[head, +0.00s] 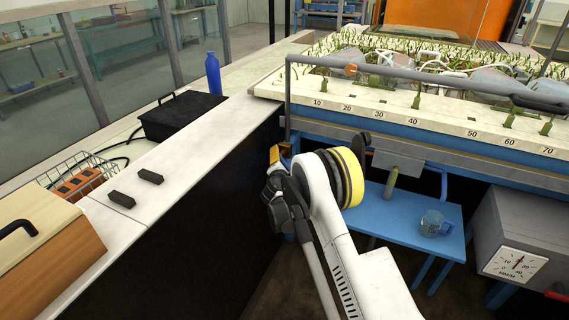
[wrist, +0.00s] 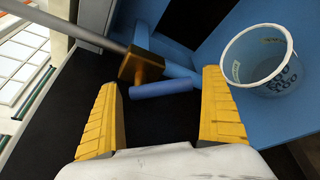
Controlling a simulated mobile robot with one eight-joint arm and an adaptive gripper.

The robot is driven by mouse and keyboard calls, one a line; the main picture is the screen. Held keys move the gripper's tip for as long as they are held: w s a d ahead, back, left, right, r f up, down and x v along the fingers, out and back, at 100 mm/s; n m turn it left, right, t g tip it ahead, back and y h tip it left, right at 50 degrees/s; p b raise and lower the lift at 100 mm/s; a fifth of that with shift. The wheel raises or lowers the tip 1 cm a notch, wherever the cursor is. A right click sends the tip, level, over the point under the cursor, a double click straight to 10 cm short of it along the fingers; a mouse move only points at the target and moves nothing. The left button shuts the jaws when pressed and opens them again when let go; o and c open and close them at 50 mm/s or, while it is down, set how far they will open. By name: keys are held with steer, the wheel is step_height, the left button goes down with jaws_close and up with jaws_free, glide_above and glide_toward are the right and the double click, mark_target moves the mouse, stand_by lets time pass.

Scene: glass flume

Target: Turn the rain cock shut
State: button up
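The rain cock (wrist: 141,66) shows in the wrist view as a brass-coloured body at the end of a grey pipe (wrist: 80,34). A blue, rounded handle (wrist: 165,88) lies just below it, nearly level in the picture. My gripper (wrist: 160,81) is open, with its two yellow fingers apart. The handle appears in the gap between the fingertips, further from the camera; no contact shows. In the head view the grey pipe (head: 288,105) comes down at the flume's near left corner, and my arm hides much of the gripper area.
A clear measuring jug (wrist: 258,58) stands on the low blue table (head: 395,212), right of my gripper. A grey box with a dial (head: 518,262) is further right. The flume edge (head: 420,113) with planted trays is above. A white counter (head: 190,140) runs along the left.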

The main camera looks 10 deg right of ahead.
steer(key=c, duration=1.4)
steer(key=shift+f, duration=0.1)
steer(key=m, duration=0.1)
steer(key=m+t, duration=0.1)
steer(key=m, duration=0.1)
steer(key=shift+w+a+f+m+t+y, duration=0.25)
steer(key=shift+a+f+m+t+y, duration=0.05)
steer(key=shift+a+f+t, duration=0.1)
steer(key=shift+w+a+f+m+t, duration=0.1)
steer(key=shift+w+a+m+t, duration=0.2)
steer(key=shift+m, duration=0.45)
steer(key=shift+s+a+m+t, duration=0.1)
steer(key=shift+m+t, duration=0.3)
steer(key=shift+m, duration=0.35)
steer(key=o, duration=1.4)
steer(key=shift+o, duration=0.2)
